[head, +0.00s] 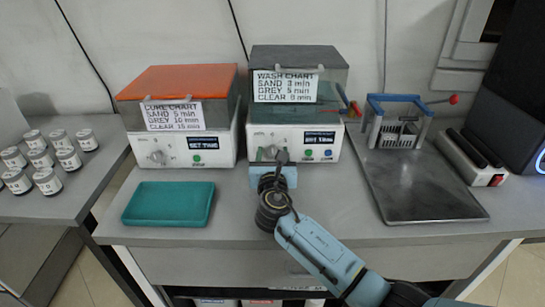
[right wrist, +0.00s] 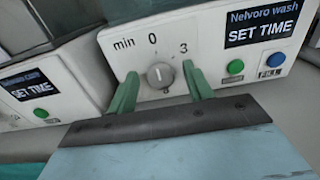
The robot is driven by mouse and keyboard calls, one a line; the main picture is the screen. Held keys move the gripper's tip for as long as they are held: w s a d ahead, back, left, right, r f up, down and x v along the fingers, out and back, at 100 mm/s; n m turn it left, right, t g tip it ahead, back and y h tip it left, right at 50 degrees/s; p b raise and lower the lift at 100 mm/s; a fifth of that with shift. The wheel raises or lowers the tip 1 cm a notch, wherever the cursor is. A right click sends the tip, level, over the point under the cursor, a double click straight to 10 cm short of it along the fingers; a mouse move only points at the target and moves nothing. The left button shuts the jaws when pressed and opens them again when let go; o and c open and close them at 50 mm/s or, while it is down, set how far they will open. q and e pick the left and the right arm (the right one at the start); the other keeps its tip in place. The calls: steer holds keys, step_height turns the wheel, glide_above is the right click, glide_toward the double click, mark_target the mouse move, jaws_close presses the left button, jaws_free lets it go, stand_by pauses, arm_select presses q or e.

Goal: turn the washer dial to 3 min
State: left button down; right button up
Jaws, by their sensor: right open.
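The washer (head: 325,147) is a white box with a dark see-through lid and a wash chart giving SAND 3 min. Its grey round dial (right wrist: 160,75) shows in the right wrist view, below the printed 0 and left of the 3. The dial's mark appears to point up towards 0. The washer display (right wrist: 262,33) reads SET TIME. My right gripper (head: 270,160) is at the washer front and covers most of the dial in the head view. Its green fingers (right wrist: 160,90) are open, one on each side of the dial, with gaps visible. My left gripper is out of view.
The orange-lidded cure unit (head: 190,80) stands left of the washer with its own dial (head: 157,157). A teal tray (head: 168,204) lies in front of it. A metal tray (head: 425,190) with a blue-framed rack (head: 397,122) is at right. Several jars (head: 47,180) stand far left.

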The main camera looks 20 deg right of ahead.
steer(key=shift+w, duration=0.15)
steer(key=c, duration=0.9)
steer(key=shift+c, duration=0.2)
